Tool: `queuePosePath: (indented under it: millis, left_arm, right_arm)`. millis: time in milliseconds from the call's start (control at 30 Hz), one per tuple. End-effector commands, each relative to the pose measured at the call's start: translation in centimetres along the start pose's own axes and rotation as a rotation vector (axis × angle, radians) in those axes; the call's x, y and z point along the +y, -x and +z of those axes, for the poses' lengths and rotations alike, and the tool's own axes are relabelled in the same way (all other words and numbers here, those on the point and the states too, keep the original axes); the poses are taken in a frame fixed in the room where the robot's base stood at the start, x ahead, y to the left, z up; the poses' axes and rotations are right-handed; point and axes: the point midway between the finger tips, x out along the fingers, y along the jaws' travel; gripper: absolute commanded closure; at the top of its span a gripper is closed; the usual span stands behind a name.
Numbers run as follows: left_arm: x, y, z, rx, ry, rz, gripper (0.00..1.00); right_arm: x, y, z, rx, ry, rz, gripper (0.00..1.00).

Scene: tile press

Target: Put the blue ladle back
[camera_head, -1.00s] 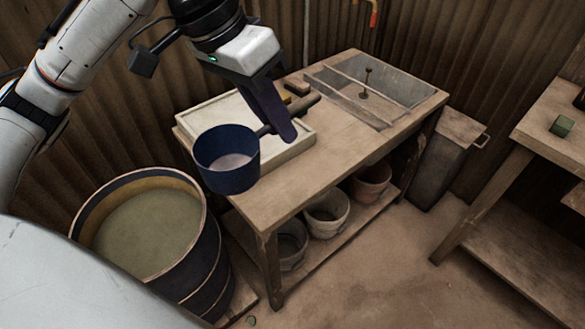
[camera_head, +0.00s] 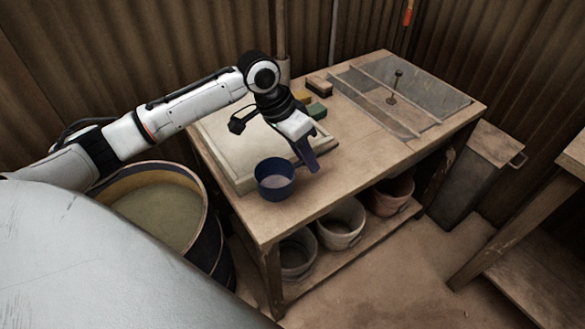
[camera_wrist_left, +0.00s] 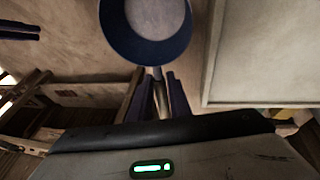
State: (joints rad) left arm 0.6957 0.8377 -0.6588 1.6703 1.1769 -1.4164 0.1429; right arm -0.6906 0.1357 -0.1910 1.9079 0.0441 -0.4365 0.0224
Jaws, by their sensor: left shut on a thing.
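The blue ladle (camera_head: 274,188) has a dark blue round cup with a pale grey inside. In the head view it is upright at the front left of the wooden table, beside the pale tray. I cannot tell whether it touches the tabletop. My left gripper (camera_head: 307,160) is shut on the ladle's handle, just right of the cup and pointing down. In the left wrist view the ladle cup (camera_wrist_left: 150,48) lies beyond the dark fingers (camera_wrist_left: 156,98), which close around its handle. The fingers hide most of the handle. My right gripper is not in view.
The pale tray (camera_head: 240,183) lies on the table's left part, with small coloured blocks (camera_head: 316,110) behind the gripper. A metal-framed press bed (camera_head: 400,92) is at the right. A barrel of murky liquid (camera_head: 165,210) stands left. The table's middle (camera_head: 355,140) is clear.

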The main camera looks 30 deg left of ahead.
Motion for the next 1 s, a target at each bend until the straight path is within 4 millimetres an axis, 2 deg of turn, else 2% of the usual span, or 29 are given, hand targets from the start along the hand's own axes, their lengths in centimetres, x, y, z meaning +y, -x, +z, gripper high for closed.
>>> queuePosePath:
  millis: [500, 933, 967, 1000]
  left_arm:
    - [-1.2, -6.3, 2.2, 0.001, 0.001, 0.000, 1.00]
    - [-1.3, -6.8, 2.4, 0.001, 0.001, 0.000, 1.00]
    - [-1.3, -6.8, 2.4, 0.001, 0.001, 0.000, 0.80]
    - [-1.3, -6.8, 2.4, 0.001, 0.001, -0.001, 0.73]
  right_arm:
    - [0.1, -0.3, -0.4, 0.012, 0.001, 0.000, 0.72]
    - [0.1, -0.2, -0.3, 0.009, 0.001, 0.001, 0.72]
    - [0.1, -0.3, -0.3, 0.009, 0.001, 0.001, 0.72]
    - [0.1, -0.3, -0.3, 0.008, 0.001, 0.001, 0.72]
